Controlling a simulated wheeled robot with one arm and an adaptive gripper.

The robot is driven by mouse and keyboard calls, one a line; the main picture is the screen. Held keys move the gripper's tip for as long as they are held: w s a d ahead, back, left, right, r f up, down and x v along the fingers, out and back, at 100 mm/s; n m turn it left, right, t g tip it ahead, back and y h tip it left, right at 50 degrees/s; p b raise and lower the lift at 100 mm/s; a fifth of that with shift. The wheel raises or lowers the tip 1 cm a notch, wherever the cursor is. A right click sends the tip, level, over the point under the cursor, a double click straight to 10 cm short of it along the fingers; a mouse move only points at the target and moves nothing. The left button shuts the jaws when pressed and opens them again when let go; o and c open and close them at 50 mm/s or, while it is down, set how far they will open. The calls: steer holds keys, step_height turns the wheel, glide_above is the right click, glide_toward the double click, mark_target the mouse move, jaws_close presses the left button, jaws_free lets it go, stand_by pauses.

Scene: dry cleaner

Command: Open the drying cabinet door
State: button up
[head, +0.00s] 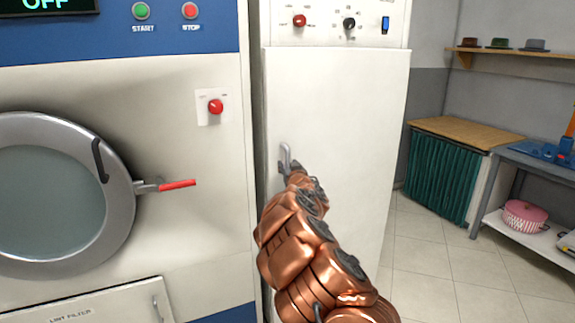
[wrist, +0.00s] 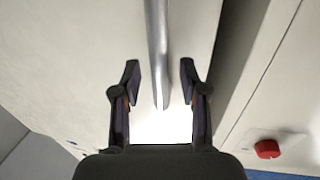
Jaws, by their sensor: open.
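The drying cabinet door (head: 345,110) is a tall plain white panel, and it appears shut. Its metal bar handle (head: 286,155) is near the door's left edge. In the wrist view the handle (wrist: 158,50) comes down from the top, with its end between my two fingers. My gripper (head: 290,170) is at the handle in the head view, where my copper-coloured arm partly hides the door. In the wrist view my gripper (wrist: 160,85) is open, one finger on each side of the handle, with gaps on both sides.
A machine with a round glass door (head: 50,205) and red-tipped latch (head: 177,184) stands close on the left. Above the cabinet door is a control panel (head: 335,22) with knobs. Tiled floor (head: 430,260) is clear to the right, before a curtained counter (head: 440,175).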

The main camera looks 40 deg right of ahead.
steer(key=shift+w+d, duration=0.35)
steer(key=shift+w, duration=0.25)
jaws_close()
stand_by(0.6)
